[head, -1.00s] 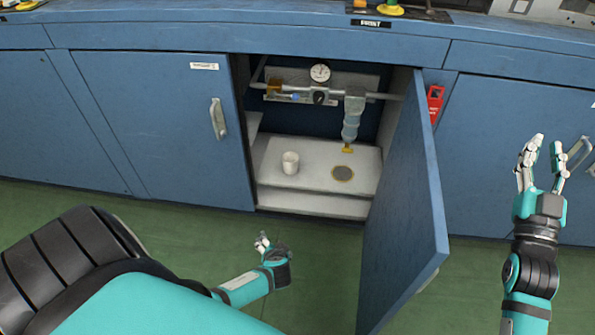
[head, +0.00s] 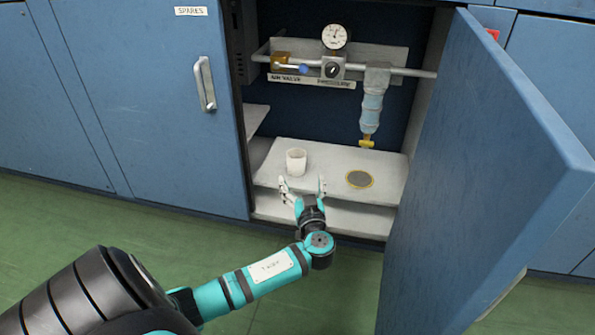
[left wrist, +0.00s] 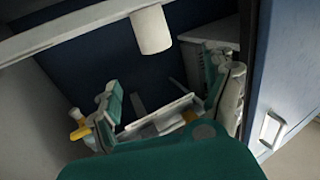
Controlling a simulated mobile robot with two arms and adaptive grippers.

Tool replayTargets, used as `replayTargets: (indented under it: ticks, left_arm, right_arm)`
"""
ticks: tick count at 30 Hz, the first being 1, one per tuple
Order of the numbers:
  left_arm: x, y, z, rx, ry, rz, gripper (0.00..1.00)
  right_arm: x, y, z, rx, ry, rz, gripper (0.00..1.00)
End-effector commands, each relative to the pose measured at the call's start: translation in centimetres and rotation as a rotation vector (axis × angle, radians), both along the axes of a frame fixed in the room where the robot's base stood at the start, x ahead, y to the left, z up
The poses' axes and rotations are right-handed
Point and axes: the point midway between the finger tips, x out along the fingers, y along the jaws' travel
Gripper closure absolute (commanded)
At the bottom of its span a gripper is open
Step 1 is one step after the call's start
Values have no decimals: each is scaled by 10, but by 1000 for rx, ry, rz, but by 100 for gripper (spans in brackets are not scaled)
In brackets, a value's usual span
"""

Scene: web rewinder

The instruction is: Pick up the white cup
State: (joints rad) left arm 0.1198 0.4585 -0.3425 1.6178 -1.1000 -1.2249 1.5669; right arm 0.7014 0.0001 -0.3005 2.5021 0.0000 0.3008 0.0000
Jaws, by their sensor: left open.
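The white cup (head: 296,162) stands upright on the light shelf (head: 326,163) inside the open cabinet, left of a round dark drain disc. My left gripper (head: 304,187) is open and empty at the shelf's front edge, just in front of and slightly right of the cup, apart from it as far as I can tell. In the left wrist view the cup (left wrist: 151,30) shows at the top, beyond the open fingers (left wrist: 165,90), with nothing between them. My right gripper is out of view.
The open blue door (head: 480,170) stands close on the right of the cabinet opening. A pipe with a gauge (head: 335,37) and a blue nozzle (head: 371,105) hang above the shelf. The round disc (head: 359,179) lies on the shelf right of the cup. A closed door is at left.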

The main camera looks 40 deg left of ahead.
Motion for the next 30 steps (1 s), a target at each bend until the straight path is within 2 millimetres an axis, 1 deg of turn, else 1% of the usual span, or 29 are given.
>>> replayTargets:
  ticks: [1,9,12,17,20,24,27,30]
  left_arm:
    - [8,11,-4,5,-3,1,15]
    - [43,53,-5,4,0,1,15]
    - [51,62,-4,2,2,-1,15]
    - [56,69,-3,0,4,-2,15]
    - [63,74,-6,1,2,-1,15]
    - [76,86,-8,2,1,0,15]
    - [85,97,-7,3,2,1,15]
    - [90,103,-6,0,4,-1,15]
  right_arm:
    - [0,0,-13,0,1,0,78]
    - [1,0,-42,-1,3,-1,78]
    - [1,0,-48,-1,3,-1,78]
    - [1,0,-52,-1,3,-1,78]
    - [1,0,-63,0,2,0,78]
    - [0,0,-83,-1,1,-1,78]
    - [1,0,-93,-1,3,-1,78]
    - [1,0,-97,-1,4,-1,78]
